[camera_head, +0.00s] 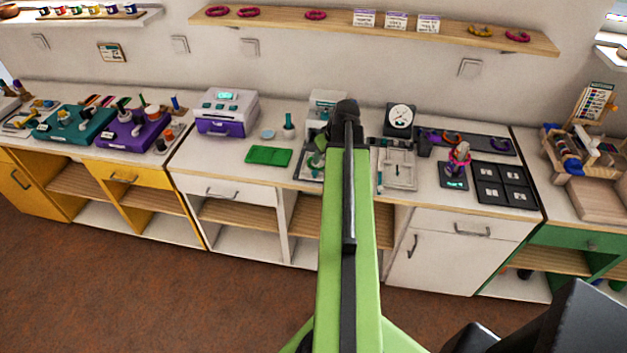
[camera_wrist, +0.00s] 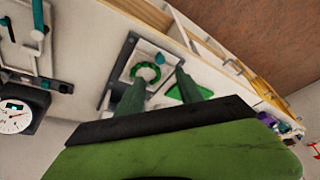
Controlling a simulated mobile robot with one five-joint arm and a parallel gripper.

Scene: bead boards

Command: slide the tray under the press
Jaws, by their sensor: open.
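In the wrist view, a pale square tray (camera_wrist: 136,62) with a green ring (camera_wrist: 148,73) on it sits in a dark frame, with a small teal knob (camera_wrist: 160,57) at its edge. My gripper (camera_wrist: 160,75) is open, its two dark green fingers reaching over the frame area; I cannot tell if they touch anything. In the head view, the dark frame (camera_head: 304,174) shows left of my arm, partly hidden. A whitish machine (camera_head: 326,98) stands behind it, possibly the press, mostly covered by my arm.
A green mat (camera_head: 268,156) lies to the left on the counter. A pale fixture (camera_head: 398,170) and a dial gauge (camera_head: 400,118) stand to the right, with a dark four-square board (camera_head: 503,184) beyond. A purple-and-white machine (camera_head: 227,112) stands further left.

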